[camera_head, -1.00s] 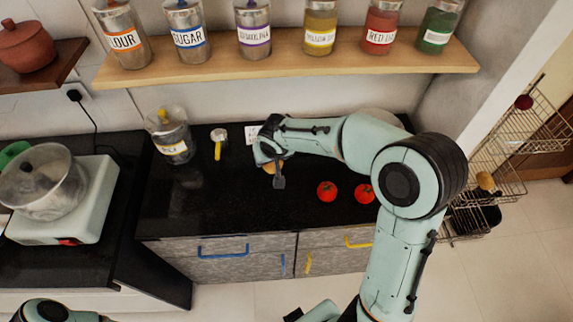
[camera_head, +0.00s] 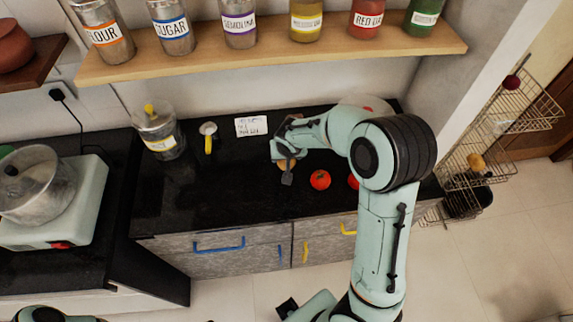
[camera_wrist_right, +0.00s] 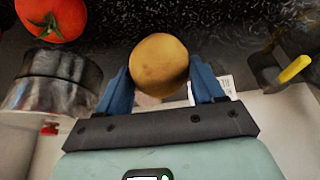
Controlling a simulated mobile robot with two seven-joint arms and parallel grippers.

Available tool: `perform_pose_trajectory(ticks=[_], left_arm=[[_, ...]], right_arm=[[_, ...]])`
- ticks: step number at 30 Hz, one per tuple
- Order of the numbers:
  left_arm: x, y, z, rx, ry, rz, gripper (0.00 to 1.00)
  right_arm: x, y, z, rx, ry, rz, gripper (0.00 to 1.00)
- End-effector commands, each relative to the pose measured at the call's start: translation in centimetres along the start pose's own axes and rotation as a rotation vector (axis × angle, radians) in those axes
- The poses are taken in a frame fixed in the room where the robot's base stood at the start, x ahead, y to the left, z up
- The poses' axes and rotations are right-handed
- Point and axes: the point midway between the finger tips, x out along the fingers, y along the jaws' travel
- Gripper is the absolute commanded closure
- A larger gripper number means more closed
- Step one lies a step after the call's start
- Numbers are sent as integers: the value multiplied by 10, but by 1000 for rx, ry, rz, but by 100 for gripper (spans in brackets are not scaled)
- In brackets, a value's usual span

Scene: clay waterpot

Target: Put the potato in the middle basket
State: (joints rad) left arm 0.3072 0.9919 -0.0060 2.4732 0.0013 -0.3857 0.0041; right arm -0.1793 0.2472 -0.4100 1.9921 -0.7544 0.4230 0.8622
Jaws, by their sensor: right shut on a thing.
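The potato (camera_wrist_right: 159,65) is a round yellow-brown lump between the two blue fingers of my right gripper (camera_wrist_right: 162,84). That gripper is shut on it. In the head view, my right gripper (camera_head: 287,172) is over the black counter, left of a tomato, and mostly hides the potato (camera_head: 282,163). I cannot tell its exact height above the counter. The middle basket (camera_head: 482,172) is a tier of the wire rack at the right, with a brownish item (camera_head: 476,162) in it. My left gripper is outside the view.
Red tomatoes (camera_head: 320,180) lie on the counter (camera_head: 220,205), one partly behind my right arm. A labelled jar (camera_head: 159,132) and a white card (camera_head: 251,126) stand at the back. The upper basket (camera_head: 520,105) holds a dark red item (camera_head: 512,82). A wall (camera_head: 500,45) rises beside the rack.

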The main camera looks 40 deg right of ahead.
Motion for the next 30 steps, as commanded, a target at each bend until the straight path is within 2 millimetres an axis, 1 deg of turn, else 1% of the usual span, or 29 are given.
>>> perform_pose_trajectory(ticks=[5,9,12,21,26,27,29,30], left_arm=[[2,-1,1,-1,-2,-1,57],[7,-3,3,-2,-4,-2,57],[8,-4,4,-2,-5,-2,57],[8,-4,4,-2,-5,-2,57],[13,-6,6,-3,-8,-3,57],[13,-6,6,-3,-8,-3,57],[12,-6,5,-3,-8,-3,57],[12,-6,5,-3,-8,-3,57]], right_arm=[[15,0,6,0,-2,1,68],[36,0,15,-2,-2,2,68],[45,0,19,-1,-1,1,68],[46,0,18,0,2,-1,68],[50,0,20,0,1,-1,68],[50,0,20,0,1,0,26],[49,0,20,0,1,0,7],[49,0,20,0,1,0,7]])
